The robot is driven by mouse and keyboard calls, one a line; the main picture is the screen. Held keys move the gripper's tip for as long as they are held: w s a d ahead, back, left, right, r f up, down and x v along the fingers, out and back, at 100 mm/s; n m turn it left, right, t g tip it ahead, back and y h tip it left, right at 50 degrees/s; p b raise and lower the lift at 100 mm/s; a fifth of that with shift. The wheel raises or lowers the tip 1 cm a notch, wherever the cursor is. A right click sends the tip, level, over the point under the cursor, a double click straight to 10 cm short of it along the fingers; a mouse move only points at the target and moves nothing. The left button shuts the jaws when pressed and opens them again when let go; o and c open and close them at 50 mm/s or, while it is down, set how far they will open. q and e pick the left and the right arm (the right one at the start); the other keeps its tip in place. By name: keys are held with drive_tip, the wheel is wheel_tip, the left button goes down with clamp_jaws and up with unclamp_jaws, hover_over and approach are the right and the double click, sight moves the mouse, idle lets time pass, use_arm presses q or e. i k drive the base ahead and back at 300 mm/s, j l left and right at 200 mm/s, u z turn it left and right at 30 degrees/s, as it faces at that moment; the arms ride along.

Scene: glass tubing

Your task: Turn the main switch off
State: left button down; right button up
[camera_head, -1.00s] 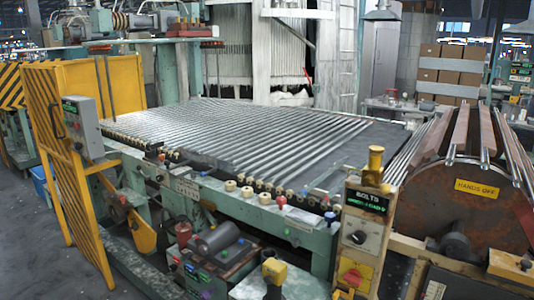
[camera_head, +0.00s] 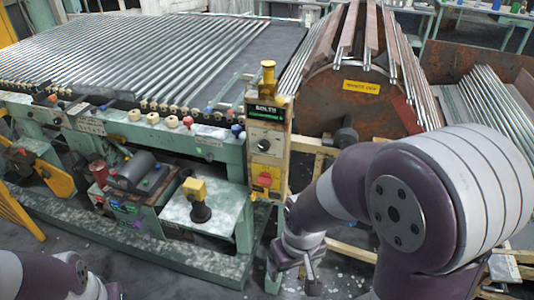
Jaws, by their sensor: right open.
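The likely main switch, a red rotary knob on a yellow plate (camera_head: 265,181), is on the lower part of the tan control post (camera_head: 266,140) at the machine's right front corner. The exact angle of its handle is too small to tell. Above it are a black dial and a green-lit "BOLTS" display (camera_head: 267,112). My right gripper (camera_head: 294,274) is open and empty, pointing down, below and to the right of the knob and apart from it.
The green machine bed with glass tubes (camera_head: 150,60) fills the upper left. A large rusty drum (camera_head: 350,100) with a yellow sign stands right of the post. A yellow-topped fixture (camera_head: 195,195) stands left of the post. Wooden beams lie behind my right arm.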

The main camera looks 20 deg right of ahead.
sight(265, 179)
drive_tip(key=z, duration=0.7)
